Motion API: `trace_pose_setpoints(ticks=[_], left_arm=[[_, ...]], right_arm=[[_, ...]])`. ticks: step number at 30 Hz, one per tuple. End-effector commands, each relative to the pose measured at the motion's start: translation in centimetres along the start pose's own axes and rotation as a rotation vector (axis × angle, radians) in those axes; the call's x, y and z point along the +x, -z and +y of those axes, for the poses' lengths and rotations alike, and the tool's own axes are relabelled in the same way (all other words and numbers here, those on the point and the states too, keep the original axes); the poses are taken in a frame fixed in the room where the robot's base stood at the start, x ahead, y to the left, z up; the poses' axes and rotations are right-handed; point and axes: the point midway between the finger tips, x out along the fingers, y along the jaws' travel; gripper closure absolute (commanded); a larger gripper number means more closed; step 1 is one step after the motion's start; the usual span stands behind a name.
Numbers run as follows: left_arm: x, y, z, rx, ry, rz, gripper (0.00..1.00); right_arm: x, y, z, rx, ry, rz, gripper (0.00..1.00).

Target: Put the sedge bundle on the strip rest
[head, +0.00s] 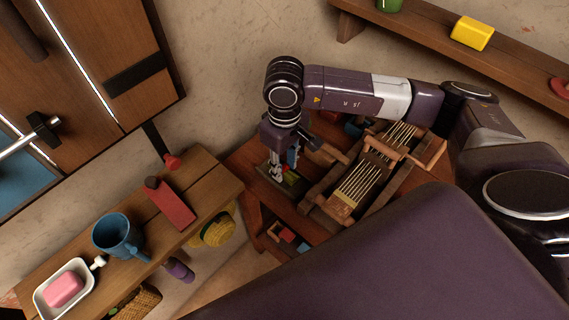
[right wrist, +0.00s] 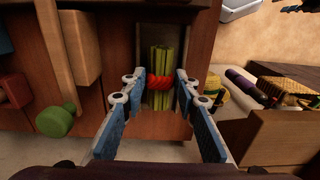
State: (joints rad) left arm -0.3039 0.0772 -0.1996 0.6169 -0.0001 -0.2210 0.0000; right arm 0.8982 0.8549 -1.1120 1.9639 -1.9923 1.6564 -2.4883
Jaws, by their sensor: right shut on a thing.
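The sedge bundle (right wrist: 160,62) is a set of straight green stalks with a red tie around the middle. My right gripper (right wrist: 160,82) is shut on it at the tie, one blue-padded finger on each side. The bundle lies lengthwise over a narrow dark wooden tray (right wrist: 143,52), which looks like the strip rest; I cannot tell whether it touches the tray floor. In the head view my right gripper (head: 284,172) points down at the tray (head: 268,186), with the green stalks (head: 292,178) partly hidden by the fingers. My left gripper is not in view.
A wooden loom-like frame with pale strands (head: 358,187) stands close to the right of the tray. A wall shelf (head: 420,35) runs behind.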

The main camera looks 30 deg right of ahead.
Motion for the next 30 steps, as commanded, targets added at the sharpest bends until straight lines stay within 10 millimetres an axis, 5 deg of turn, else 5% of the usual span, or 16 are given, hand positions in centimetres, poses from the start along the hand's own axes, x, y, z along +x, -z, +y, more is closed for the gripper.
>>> trace_pose_setpoints(ticks=[3, 4, 8, 21, 30], left_arm=[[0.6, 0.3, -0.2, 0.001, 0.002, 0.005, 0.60], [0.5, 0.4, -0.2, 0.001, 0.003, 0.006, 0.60], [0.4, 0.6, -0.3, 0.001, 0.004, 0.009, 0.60], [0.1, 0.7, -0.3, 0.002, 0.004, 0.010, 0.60], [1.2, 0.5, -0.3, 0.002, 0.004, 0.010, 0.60]], right_arm=[[0.4, 0.0, 0.0, 0.000, 0.000, 0.001, 0.99], [0.3, 0.0, 0.0, 0.000, 0.000, 0.001, 0.70], [0.2, 0.0, 0.0, 0.000, 0.000, 0.000, 0.55], [-0.7, 0.1, 0.0, 0.000, -0.001, 0.003, 0.54], [-6.9, 0.2, 0.0, 0.000, -0.001, 0.006, 0.54]])
